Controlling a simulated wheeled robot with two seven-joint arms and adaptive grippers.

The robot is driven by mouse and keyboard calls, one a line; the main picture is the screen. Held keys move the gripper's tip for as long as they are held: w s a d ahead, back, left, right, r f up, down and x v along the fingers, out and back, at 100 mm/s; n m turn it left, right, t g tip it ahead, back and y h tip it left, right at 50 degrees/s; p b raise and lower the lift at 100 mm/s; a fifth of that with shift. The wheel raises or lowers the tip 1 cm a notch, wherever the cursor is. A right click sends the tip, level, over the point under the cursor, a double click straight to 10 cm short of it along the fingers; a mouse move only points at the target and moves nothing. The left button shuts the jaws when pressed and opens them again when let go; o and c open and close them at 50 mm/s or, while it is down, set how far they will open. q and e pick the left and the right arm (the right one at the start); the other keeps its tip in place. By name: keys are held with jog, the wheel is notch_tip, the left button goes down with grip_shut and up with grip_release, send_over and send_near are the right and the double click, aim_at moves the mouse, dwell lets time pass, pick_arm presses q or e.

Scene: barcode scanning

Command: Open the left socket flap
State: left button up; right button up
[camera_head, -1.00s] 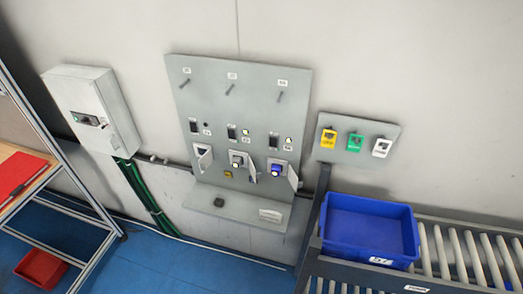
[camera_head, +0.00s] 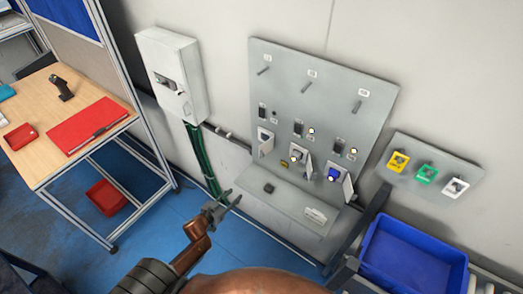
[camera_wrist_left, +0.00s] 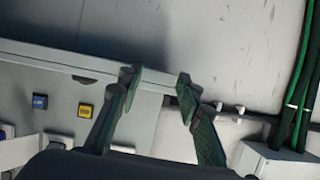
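The grey socket panel (camera_head: 330,90) is on the wall in the head view, with three sockets in a row. The left socket flap (camera_head: 267,147) is a small white plate that appears to stand out at an angle from the panel; how far it is open is unclear. The middle flap (camera_head: 308,166) and right flap (camera_head: 348,189) also stand out. My left gripper (camera_head: 235,197) is open and empty, below and left of the left socket, apart from it. In the left wrist view its two fingers (camera_wrist_left: 157,80) are spread with nothing between them. My right gripper is not in view.
A shelf (camera_head: 285,198) projects under the sockets, close to my left gripper. Green cables (camera_head: 203,160) run below a white wall box (camera_head: 172,75). A wooden table (camera_head: 50,120) stands left; a blue crate (camera_head: 400,240) is at right. Blue floor lies open between.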

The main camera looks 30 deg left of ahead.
pick_arm(q)
jog(key=w+d+r+m+t+h, duration=0.1)
jog(key=w+d+r, duration=0.1)
jog(key=r, duration=0.6)
jog(key=w+d+r+t+h, duration=0.1)
jog(key=w+r+h, duration=0.1)
jog(key=r, duration=0.6)
jog(key=m+t+h+p, duration=0.1)
jog(key=m+h+p, duration=0.1)
send_near(261, 154)
jog(key=x, duration=0.9)
jog(key=shift+w+d, duration=0.15)
jog(key=shift+w, duration=0.15)
jog(key=shift+w+d, duration=0.1)
jog(key=shift+w, duration=0.35)
grip_shut()
jog(key=shift+d, duration=0.1)
